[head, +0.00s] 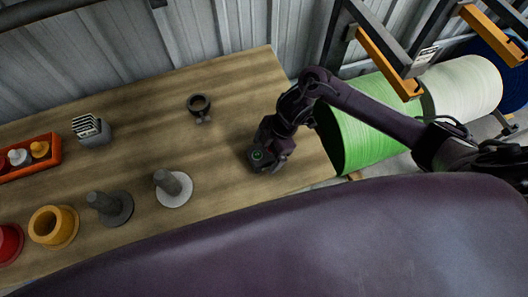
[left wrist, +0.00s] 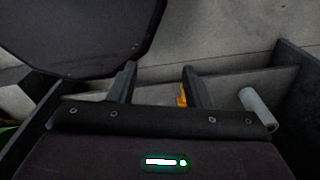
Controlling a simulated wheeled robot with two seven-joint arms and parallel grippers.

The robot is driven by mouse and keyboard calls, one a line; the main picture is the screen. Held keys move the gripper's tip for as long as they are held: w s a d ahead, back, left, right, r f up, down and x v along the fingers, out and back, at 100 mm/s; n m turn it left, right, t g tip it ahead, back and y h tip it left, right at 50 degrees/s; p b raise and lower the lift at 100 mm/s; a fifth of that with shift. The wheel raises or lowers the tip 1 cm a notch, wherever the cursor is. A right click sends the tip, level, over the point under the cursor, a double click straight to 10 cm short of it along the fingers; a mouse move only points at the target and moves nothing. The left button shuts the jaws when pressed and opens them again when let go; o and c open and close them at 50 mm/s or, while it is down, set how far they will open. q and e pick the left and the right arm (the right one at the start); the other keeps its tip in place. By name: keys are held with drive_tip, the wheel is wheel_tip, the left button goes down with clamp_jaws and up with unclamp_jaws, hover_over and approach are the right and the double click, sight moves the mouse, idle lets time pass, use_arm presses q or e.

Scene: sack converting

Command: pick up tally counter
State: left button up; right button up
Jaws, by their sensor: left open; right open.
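A small dark ring-shaped object (head: 199,104) with a little grey stub at its front lies on the wooden table. It may be the tally counter, but it is too small to be sure. My right gripper (head: 268,158) hangs over the right end of the table, to the right of and nearer than that object, and apart from it. Its fingers are mostly hidden under its own body; nothing shows held in it. My left gripper (left wrist: 160,85) is open and empty in the left wrist view, with its two dark fingers well apart. It is not seen in the head view.
The table (head: 235,120) holds a grey block with striped cards (head: 88,130), an orange tray (head: 30,158), two grey spindles (head: 174,188) (head: 109,208) and a yellow cup (head: 54,227). Green (head: 365,125) and white (head: 462,90) rolls stand beyond its right end. A grey cylinder (left wrist: 258,108) is near my left gripper.

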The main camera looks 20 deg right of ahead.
drive_tip(key=shift+a+f, duration=0.25)
drive_tip(key=shift+f, duration=0.25)
drive_tip(key=shift+a+f, duration=0.1)
drive_tip(key=shift+f, duration=0.15)
drive_tip(key=c, duration=1)
use_arm(q)
drive_tip(key=shift+w+r, duration=0.2)
drive_tip(key=shift+w, duration=0.4)
use_arm(e)
drive_tip(key=shift+c, duration=1.1)
